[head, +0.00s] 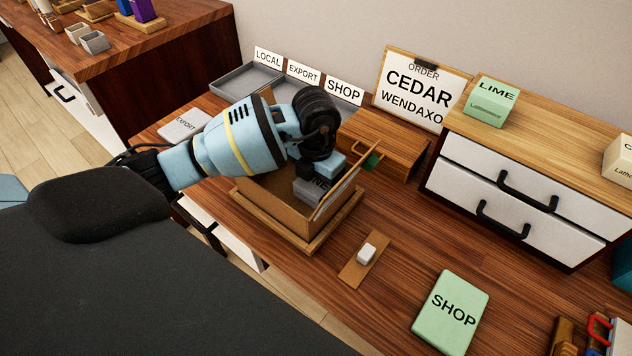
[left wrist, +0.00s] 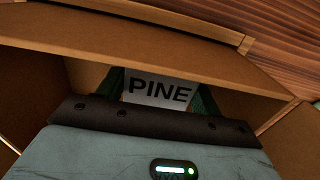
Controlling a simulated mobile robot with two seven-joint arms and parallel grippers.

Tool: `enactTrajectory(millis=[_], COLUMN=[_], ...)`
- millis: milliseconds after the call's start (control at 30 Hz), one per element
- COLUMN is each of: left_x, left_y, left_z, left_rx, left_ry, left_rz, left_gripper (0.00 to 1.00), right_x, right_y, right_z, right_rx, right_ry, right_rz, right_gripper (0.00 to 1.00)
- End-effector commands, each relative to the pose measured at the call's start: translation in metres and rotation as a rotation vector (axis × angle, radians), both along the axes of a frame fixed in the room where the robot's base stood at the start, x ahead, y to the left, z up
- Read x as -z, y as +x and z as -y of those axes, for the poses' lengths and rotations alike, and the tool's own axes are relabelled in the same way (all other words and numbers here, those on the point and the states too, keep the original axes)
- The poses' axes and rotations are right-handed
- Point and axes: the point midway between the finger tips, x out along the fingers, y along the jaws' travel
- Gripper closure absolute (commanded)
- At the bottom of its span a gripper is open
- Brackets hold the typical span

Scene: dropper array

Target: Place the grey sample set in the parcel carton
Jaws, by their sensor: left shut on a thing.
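My right gripper is in neither view.
Grey trays stand behind, marked LOCAL, EXPORT and SHOP (head: 344,90). An order board (head: 420,88) reads CEDAR WENDAXO. A drawer cabinet (head: 500,185) bears a green LIME box (head: 490,101). A green SHOP box (head: 451,311) lies front right. A wooden strip (head: 352,272) holds a white piece.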

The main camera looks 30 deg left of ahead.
Motion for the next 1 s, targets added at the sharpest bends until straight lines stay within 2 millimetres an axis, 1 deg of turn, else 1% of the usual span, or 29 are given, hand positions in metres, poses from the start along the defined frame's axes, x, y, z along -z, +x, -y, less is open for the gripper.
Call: enactTrajectory(millis=[67, 100, 233, 533, 667, 767, 1000], left_x=[0.003, 0.003, 0.002, 0.001, -0.008, -0.023, -0.072], left_y=[0.000, 0.000, 0.000, 0.000, 0.001, 0.001, 0.001], left_z=[0.000, 0.000, 0.000, 0.000, 0.000, 0.000, 0.000], left_rx=[0.000, -0.001, -0.001, -0.001, -0.001, -0.001, 0.000], left_ry=[0.001, 0.001, 0.001, 0.001, 0.000, 0.000, 0.001], left_rz=[-0.001, -0.001, -0.001, 0.000, 0.003, 0.005, 0.004], left_gripper=[0.61, 0.31, 0.14, 0.13, 0.13, 0.13, 0.13], right_x=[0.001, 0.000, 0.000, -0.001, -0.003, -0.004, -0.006], right_y=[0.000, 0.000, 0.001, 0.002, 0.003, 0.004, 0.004], right_z=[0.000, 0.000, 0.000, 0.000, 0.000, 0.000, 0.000], right_rx=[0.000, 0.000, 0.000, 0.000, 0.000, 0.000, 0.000], right_ry=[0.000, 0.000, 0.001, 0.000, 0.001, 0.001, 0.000], right_rz=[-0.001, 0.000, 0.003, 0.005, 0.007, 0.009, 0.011], right_gripper=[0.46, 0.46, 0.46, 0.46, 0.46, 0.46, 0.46])
